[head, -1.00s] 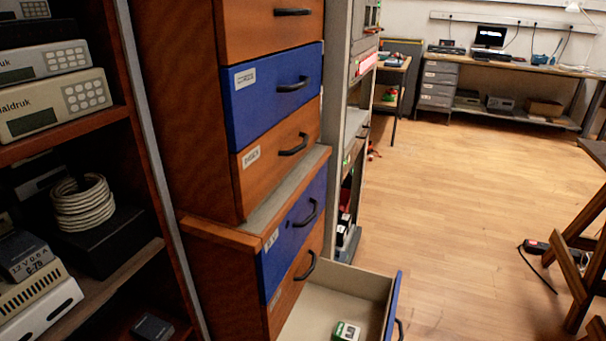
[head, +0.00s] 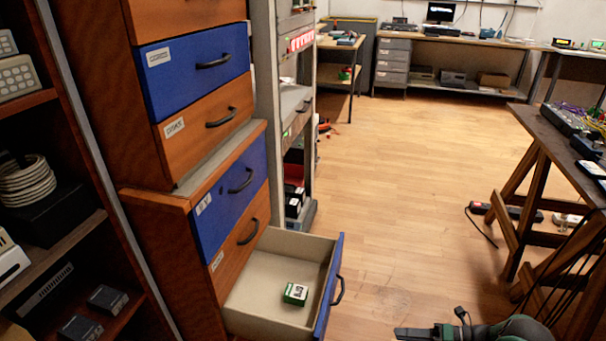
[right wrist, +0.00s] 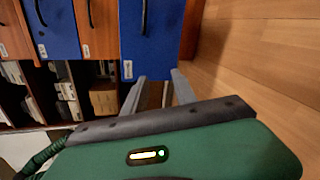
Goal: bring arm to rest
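My right arm enters at the bottom right of the head view, and its gripper (head: 413,333) is low, to the right of an open drawer. In the right wrist view the two grey fingers of this gripper (right wrist: 159,78) stand apart with nothing between them. The open drawer (head: 258,282) has a blue front and a pale inside. A small green and white box (head: 296,294) lies in it, and the gripper is apart from both. My left gripper is in neither view.
A tall wood and blue drawer cabinet (head: 205,145) stands at the left, beside a shelf (head: 62,255) with devices. A wooden table (head: 545,135) with electronics is at the right. A black cable (head: 481,228) lies on the floor near it. The floor (head: 410,180) between is clear.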

